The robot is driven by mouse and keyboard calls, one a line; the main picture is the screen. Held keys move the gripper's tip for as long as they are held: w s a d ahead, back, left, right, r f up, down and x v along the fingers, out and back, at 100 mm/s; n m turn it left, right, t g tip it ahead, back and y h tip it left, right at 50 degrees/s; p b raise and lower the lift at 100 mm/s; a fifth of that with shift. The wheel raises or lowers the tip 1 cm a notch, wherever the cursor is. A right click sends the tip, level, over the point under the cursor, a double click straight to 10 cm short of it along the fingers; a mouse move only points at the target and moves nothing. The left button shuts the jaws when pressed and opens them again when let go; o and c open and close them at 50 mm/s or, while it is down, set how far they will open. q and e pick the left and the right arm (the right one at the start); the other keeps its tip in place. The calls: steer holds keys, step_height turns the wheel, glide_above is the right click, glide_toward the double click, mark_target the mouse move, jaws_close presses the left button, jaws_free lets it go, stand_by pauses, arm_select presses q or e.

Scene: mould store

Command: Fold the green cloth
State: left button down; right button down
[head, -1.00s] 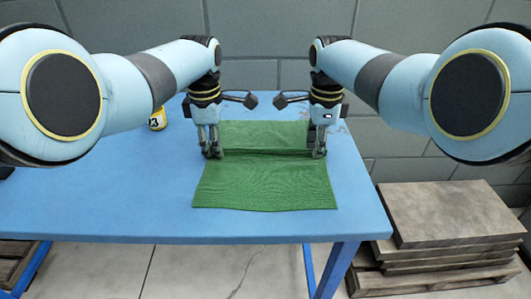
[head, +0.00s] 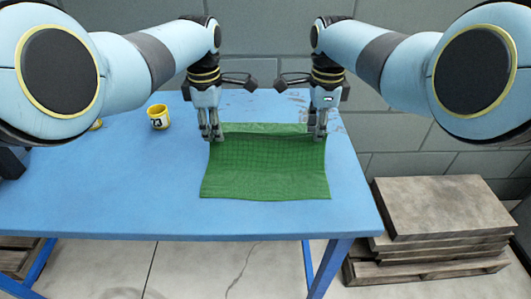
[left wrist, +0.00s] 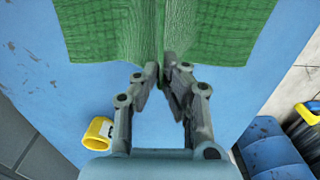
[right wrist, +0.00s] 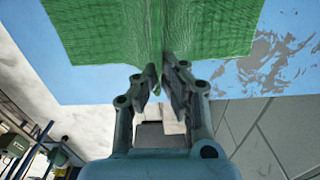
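The green cloth (head: 265,170) lies on the blue table, its near part flat and a lighter strip showing at its far edge. My left gripper (head: 211,138) is at the cloth's far left, and my right gripper (head: 318,136) is at its far right. In the left wrist view the fingers (left wrist: 162,82) are nearly together on a raised crease of the cloth (left wrist: 105,35). In the right wrist view the fingers (right wrist: 163,82) also close on a crease of the cloth (right wrist: 210,30), and a small flap hangs between them.
A yellow mug with dark digits (head: 158,117) stands on the blue table (head: 110,190), left of the cloth. Another yellow item (head: 96,124) is mostly hidden by my left arm. Stacked slabs on a pallet (head: 440,210) stand right of the table. The table's left front is clear.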

step_height(320, 180, up, 16)
steer(key=p, duration=1.5)
steer(key=shift+a+p, duration=0.15)
steer(key=shift+p, duration=0.2)
